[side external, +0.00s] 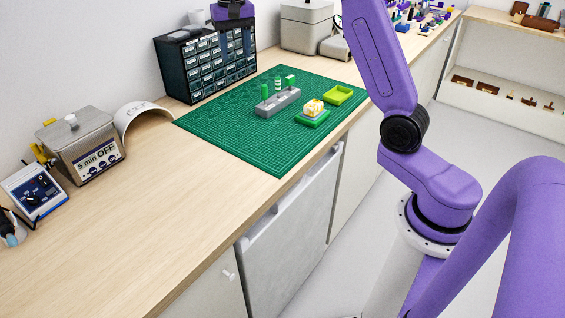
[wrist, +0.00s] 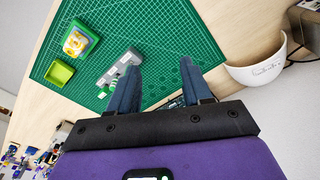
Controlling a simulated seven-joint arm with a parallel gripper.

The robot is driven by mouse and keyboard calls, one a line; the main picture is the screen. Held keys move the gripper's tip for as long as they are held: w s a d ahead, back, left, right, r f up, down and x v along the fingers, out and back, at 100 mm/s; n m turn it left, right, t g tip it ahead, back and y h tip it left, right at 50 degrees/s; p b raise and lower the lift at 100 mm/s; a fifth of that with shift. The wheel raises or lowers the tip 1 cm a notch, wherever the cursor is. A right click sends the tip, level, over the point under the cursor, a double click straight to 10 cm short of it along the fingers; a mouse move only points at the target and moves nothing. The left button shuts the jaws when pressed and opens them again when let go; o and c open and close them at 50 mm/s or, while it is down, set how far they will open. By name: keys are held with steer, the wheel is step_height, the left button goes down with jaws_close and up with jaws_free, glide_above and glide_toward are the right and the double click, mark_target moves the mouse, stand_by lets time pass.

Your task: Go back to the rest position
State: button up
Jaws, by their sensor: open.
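My gripper (side external: 236,42) is open and empty, high above the bench in front of the drawer cabinet in the side external view. In the wrist view the two blue fingers of my gripper (wrist: 160,88) are apart with nothing held between them. Below lies the green cutting mat (side external: 230,135), which also fills much of the wrist view (wrist: 165,35). On it stand a grey block (side external: 278,104) with green pieces, a green base with a yellow and white piece (side external: 313,108), and a lime tray (side external: 338,95).
The drawer cabinet (side external: 205,68) stands behind the mat, close to my gripper. A beige box (side external: 305,27) stands to its right. A white curved piece (side external: 142,121), a metal box marked "5 min OFF" (side external: 82,145) and a blue-white device (side external: 33,192) are at the left. The front left bench is clear.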

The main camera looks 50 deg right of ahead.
steer(key=s+a+f+n, duration=0.2)
steer(key=s+a+n, duration=0.3)
steer(key=s+a, duration=0.3)
steer(key=s+a+f+n, duration=0.2)
steer(key=s+a+n, duration=0.3)
steer(key=s, duration=0.5)
steer(key=s+d+f+n, duration=0.1)
steer(key=s+f+n, duration=0.2)
steer(key=s, duration=0.8)
steer(key=s+d+f+n, duration=0.2)
steer(key=s+f+n, duration=0.2)
steer(key=s, duration=0.7)
steer(key=shift+n+y, duration=0.4)
steer(key=shift+n, duration=0.5)
